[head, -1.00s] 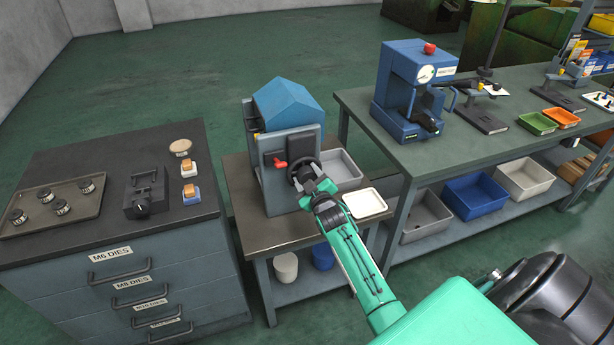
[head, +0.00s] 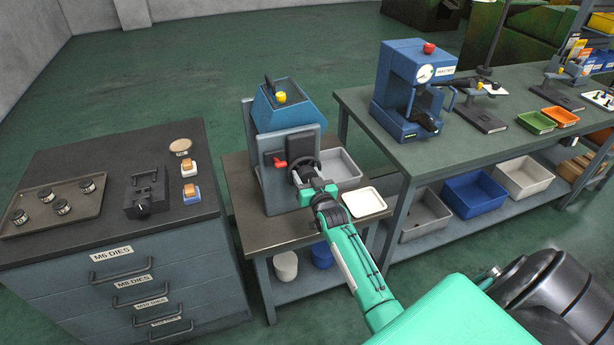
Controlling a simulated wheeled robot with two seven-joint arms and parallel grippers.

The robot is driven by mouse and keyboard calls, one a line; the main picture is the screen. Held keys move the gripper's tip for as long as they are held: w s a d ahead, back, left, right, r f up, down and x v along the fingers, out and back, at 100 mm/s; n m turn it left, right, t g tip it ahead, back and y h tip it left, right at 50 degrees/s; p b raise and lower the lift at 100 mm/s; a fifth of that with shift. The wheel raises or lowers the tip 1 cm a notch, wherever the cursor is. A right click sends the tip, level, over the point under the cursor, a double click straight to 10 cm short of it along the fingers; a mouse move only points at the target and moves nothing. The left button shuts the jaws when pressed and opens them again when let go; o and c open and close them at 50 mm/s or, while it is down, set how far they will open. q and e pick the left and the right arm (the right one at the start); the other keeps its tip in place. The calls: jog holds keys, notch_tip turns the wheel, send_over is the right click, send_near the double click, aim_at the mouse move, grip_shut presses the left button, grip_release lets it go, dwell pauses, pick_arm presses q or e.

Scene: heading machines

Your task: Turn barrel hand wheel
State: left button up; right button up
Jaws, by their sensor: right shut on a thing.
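The hand wheel (head: 303,163) is a dark ring on the front plate of the blue and grey machine (head: 286,110). The machine stands on a small table in the middle of the head view. My right gripper (head: 309,183) is at the lower part of the wheel and is shut on its rim; the fingers hide part of it. The blue barrel on top of the machine is tilted with its open top up, showing a yellow knob (head: 281,97) and a dark part inside. My left gripper is not in view.
A grey bin (head: 338,166) and a white tray (head: 364,202) lie right of the machine. A die cabinet (head: 110,215) stands left, and a long bench (head: 470,150) with a blue press (head: 412,90) stands right.

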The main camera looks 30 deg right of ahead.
jog(key=shift+f, duration=0.1)
dwell(0.4)
jog(key=o, duration=1)
jog(key=b+v, duration=0.2)
jog(key=v, duration=1.1)
jog(key=shift+s+b, duration=0.4)
